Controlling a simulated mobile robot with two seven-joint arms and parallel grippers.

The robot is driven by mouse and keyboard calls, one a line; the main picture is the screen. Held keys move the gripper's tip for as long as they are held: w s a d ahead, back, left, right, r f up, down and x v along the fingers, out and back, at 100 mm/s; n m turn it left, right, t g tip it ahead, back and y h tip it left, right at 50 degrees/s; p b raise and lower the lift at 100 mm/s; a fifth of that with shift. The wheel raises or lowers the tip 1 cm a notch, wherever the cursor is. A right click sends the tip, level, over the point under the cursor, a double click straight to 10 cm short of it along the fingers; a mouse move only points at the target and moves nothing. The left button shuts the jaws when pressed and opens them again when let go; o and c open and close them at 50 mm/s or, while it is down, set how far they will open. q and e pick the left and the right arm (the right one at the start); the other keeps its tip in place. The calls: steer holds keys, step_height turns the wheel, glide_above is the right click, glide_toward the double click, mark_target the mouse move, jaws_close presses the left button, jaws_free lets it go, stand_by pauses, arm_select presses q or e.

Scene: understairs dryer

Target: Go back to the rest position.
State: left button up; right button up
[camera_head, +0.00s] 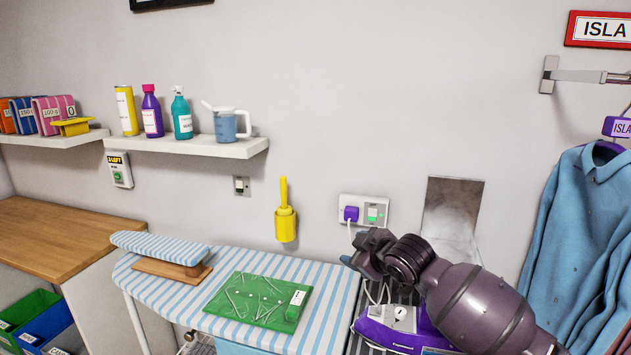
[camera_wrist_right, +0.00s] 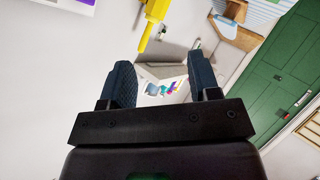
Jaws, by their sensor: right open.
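My right arm comes in from the lower right in the head view, and its gripper (camera_head: 362,254) is above the right end of the ironing board, in front of the wall. In the right wrist view the two fingers of my right gripper (camera_wrist_right: 165,82) stand apart with nothing between them. The purple iron (camera_head: 390,335) is just below my right arm, partly hidden by it. My left gripper is not in view.
A yellow brush (camera_head: 285,225) hangs on the wall beside a socket (camera_head: 376,213). A blue shirt (camera_head: 580,240) hangs at right. A shelf (camera_head: 190,147) holds bottles.

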steer(key=s+d+f+m+h, duration=0.2)
steer(key=s+d+f+m, duration=0.2)
steer(key=s+f, duration=0.6)
steer(key=s+d+f+m+h, duration=0.2)
steer(key=s+d+f, duration=0.6)
steer(key=s, duration=0.9)
steer(key=s+d+f+m+h, duration=0.2)
steer(key=s+d+f+m, duration=0.4)
steer(key=s+f, duration=0.6)
steer(key=shift+s+d+f+h, duration=0.3)
steer(key=shift+s, duration=0.5)
steer(key=shift+c, duration=0.3)
